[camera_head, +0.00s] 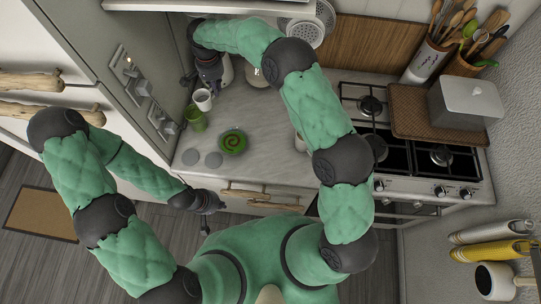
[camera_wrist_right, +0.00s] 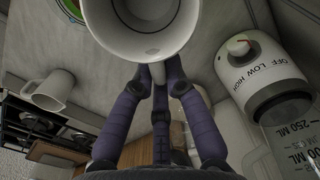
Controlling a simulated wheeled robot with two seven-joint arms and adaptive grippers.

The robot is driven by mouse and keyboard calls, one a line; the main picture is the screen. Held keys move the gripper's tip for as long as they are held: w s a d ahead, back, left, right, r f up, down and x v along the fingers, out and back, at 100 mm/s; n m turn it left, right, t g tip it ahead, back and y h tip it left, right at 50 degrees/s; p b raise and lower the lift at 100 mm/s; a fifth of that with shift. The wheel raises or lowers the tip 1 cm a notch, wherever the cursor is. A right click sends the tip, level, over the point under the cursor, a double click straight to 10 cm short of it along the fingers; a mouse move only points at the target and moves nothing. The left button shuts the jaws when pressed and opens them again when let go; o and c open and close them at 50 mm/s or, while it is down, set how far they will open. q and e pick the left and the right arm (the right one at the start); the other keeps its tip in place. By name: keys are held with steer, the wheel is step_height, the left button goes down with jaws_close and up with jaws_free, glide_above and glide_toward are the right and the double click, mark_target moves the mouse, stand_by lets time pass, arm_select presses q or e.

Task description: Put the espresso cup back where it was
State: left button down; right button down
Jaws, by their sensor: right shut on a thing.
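The white espresso cup (camera_wrist_right: 140,25) fills the top of the right wrist view, its open mouth facing the camera. My right gripper (camera_wrist_right: 160,76) is shut on its handle. In the head view the cup (camera_head: 203,99) is at the left of the counter, just below my right gripper (camera_head: 211,84). I cannot tell whether its base touches the counter. My left gripper (camera_head: 210,203) hangs low by the drawer handles, apart from the cup; its fingers are too small to read.
A green cup (camera_head: 195,120) stands close beside the white cup. A green spiral plate (camera_head: 232,141) and two grey discs (camera_head: 190,157) lie nearer the front edge. An appliance with a knob (camera_wrist_right: 255,65) and a white mug (camera_wrist_right: 48,92) flank my right gripper. The stove (camera_head: 400,150) is at right.

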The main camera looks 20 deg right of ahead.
steer(key=s+d+f+n+b, duration=0.15)
steer(key=s+d, duration=0.25)
steer(key=s, duration=0.5)
steer(key=s+d+f+n+b, duration=0.1)
steer(key=s+d+n+b, duration=0.2)
steer(key=s, duration=0.7)
steer(key=s+d+f+n, duration=0.1)
steer(key=s+d+n, duration=0.1)
steer(key=s+d, duration=0.5)
steer(key=w+f, duration=0.3)
steer(key=w+d+f, duration=0.1)
steer(key=w+f, duration=0.1)
steer(key=w, duration=0.1)
steer(key=w+d+f, duration=0.1)
steer(key=w+f, duration=0.2)
steer(key=w, duration=0.1)
steer(key=shift+d+f, duration=0.15)
steer(key=shift+f, duration=0.2)
steer(key=shift+w+d+f, duration=0.15)
steer(key=shift+w+f, duration=0.15)
steer(key=shift+f, duration=0.2)
step_height(320, 180, down, 3)
steer(key=shift+w+f, duration=0.1)
steer(key=shift+b, duration=0.3)
